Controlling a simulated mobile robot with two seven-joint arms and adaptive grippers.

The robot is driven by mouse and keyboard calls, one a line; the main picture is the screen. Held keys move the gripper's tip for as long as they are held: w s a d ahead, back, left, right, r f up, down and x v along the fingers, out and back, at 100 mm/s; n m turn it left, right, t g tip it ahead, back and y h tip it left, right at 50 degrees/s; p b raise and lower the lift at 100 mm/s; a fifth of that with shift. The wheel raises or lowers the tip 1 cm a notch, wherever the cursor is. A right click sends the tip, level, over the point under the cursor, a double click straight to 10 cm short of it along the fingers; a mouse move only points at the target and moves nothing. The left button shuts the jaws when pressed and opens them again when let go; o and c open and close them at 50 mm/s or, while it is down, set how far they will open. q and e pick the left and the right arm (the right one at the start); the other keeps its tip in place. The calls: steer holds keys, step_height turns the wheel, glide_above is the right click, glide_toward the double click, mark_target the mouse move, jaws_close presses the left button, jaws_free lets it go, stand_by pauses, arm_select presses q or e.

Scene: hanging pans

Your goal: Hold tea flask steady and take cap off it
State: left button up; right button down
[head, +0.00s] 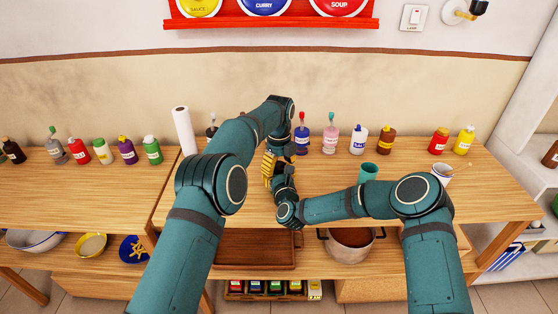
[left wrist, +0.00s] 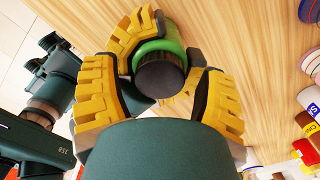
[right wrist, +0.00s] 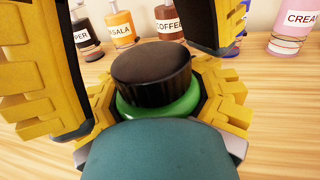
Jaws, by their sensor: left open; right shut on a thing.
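The tea flask shows a green body (right wrist: 155,107) and a black cap (right wrist: 150,73) in the right wrist view. My right gripper (right wrist: 165,95) is shut around the green body just below the cap. My left gripper (left wrist: 160,78) is open, its fingers spread on either side of the cap (left wrist: 160,76) with gaps between them and it. The cap sits on the flask. In the head view the yellow fingers (head: 272,168) meet over the table and the arms hide the flask.
Several bottles stand along the wall, among them a blue one (head: 302,139) and a pink one (head: 331,141). A teal cup (head: 368,172) and a white cup (head: 441,173) stand to the right on the wooden table (head: 480,197). A paper roll (head: 184,131) is at left.

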arm_select(q)
jaws_close()
jaws_free()
steer(key=shift+r, duration=2.3)
arm_select(e)
steer(key=shift+c, duration=0.2)
jaws_free()
